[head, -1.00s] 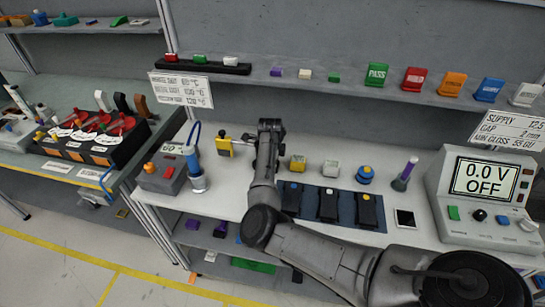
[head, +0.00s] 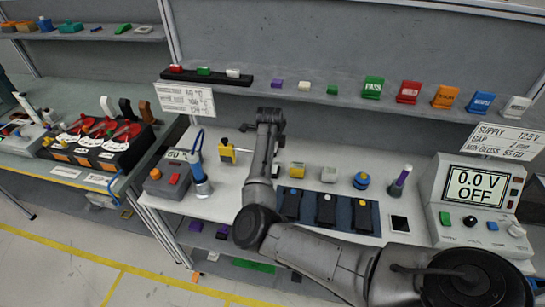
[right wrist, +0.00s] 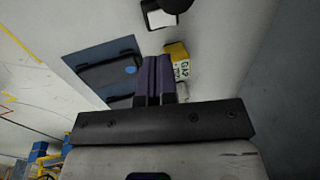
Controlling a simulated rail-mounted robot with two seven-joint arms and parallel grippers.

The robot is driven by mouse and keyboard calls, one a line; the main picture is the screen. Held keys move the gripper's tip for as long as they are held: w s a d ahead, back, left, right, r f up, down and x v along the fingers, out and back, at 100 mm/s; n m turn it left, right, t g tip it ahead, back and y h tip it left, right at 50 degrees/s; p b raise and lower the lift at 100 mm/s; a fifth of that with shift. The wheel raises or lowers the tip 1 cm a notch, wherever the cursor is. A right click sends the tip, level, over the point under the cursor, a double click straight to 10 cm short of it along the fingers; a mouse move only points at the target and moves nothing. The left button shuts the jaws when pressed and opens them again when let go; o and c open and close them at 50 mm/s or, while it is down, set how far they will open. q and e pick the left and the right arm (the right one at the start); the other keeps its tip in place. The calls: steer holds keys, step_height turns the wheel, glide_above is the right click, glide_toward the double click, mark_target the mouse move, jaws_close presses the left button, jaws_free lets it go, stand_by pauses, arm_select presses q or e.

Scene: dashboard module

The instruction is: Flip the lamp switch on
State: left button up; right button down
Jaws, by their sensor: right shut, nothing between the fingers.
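No part is plainly marked as the lamp switch. A grey box (head: 165,183) at the bench's left end has an orange knob and a red rocker-like part (head: 174,178). Three black modules with coloured dots (head: 326,209) lie on a blue mat in the middle. My right arm reaches over the bench, and its gripper (head: 270,113) is high near the back panel, right of the yellow piece. In the right wrist view the gripper's purple fingers (right wrist: 154,72) are shut and empty, above a module (right wrist: 108,76) with a blue dot. My left gripper is out of view.
A yellow block (right wrist: 178,60) shows beside the fingers. A power supply (head: 478,190) reading 0.0 V OFF stands at the right. A blue-handled tool (head: 198,175) stands beside the grey box. A shelf (head: 300,88) with coloured blocks runs behind.

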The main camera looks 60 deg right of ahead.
steer(key=r, duration=0.4)
steer(key=shift+s+a+r, duration=0.15)
steer(key=shift+a+r, duration=0.1)
steer(key=shift+a, duration=0.15)
steer(key=d+b, duration=0.1)
steer(key=b, duration=0.3)
steer(key=shift+d, duration=0.25)
stand_by(0.3)
